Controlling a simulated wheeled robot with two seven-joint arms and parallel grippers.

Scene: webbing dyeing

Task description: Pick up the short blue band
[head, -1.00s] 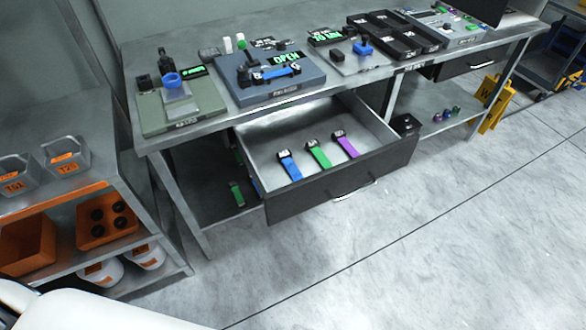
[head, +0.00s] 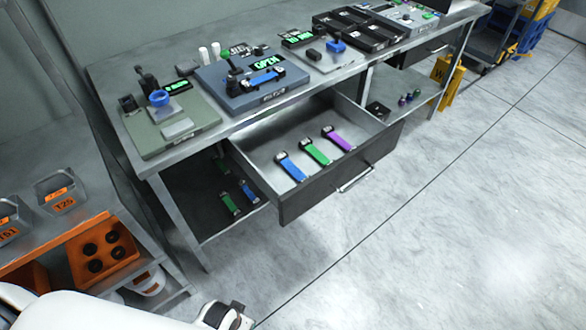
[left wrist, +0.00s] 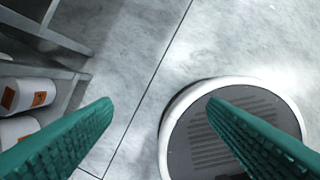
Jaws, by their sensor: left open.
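A blue band (head: 291,167) lies in the open drawer (head: 300,205), left of a green band (head: 316,152) and a purple band (head: 339,138). Another blue band (head: 249,192) is on the lower shelf under the table, beside green bands. A third blue strip (head: 263,77) lies on the blue-grey device on the tabletop. I cannot tell for sure which blue band is the short one. My left gripper (left wrist: 160,103) is open and empty, its teal fingers apart above the floor, away from all bands. My right gripper is not in view.
An orange bin with black round parts (head: 104,252) and grey tubs (head: 58,190) stand on the rack at left. The drawer sticks out from the metal table (head: 140,170). The floor in front is clear. The left wrist view shows a round grey base (left wrist: 230,130).

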